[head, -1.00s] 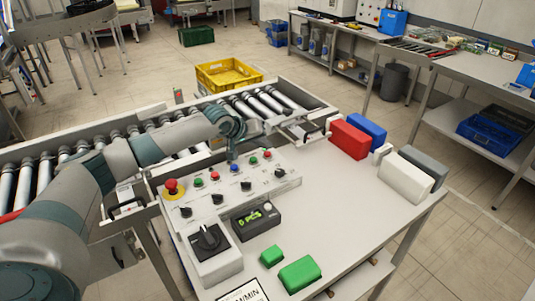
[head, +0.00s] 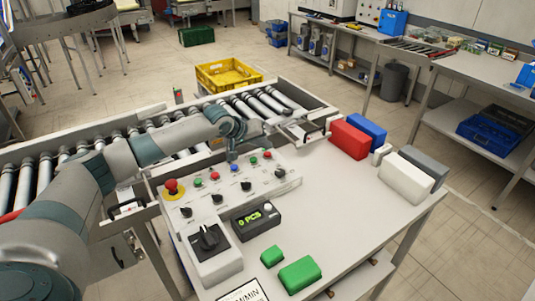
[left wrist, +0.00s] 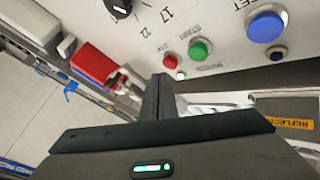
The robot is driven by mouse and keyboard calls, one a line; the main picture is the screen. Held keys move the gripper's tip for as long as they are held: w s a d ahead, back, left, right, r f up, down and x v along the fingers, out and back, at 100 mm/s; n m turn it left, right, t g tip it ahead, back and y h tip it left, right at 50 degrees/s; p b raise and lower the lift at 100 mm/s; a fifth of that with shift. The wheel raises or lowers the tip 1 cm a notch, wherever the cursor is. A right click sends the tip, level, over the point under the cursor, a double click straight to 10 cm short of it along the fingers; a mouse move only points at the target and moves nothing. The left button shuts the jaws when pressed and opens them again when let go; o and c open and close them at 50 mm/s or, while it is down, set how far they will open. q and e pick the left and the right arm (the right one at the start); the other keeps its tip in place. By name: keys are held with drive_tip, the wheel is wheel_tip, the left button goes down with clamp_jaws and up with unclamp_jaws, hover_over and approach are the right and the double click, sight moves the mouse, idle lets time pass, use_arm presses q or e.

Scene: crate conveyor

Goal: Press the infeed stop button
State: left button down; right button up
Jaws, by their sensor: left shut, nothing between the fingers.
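The grey button panel (head: 217,203) carries a row of small coloured buttons and several black knobs. Its right end has a red button (head: 267,155) beside a green one (head: 252,160); another red button (head: 215,175) sits further left. In the left wrist view a red button (left wrist: 170,61) stands beside the green START button (left wrist: 200,48) and the blue RESET button (left wrist: 267,24). I cannot read which red button is infeed stop. My left gripper (head: 232,155) is shut and empty, pointing down just behind the blue button (head: 234,168); contact is unclear. My right gripper is not in view.
A red mushroom button (head: 171,187) on yellow is at the panel's left. A counter (head: 256,221) and green blocks (head: 300,273) lie in front. Red (head: 349,141) and white (head: 405,178) blocks stand right. The roller conveyor (head: 260,103) runs behind. The table's middle right is clear.

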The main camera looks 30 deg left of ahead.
use_arm(q)
drive_tip(key=shift+f, duration=0.35)
idle(0.6)
drive_tip(key=shift+f+p, duration=0.3)
drive_tip(key=shift+f, duration=0.3)
idle(1.1)
drive_tip(key=shift+r, duration=0.1)
drive_tip(key=shift+r+p, duration=0.8)
drive_tip(key=shift+p, duration=0.2)
drive_tip(key=shift+r, duration=0.1)
wheel_tip(320, 180, up, 5)
drive_tip(key=p, duration=0.5)
idle(0.7)
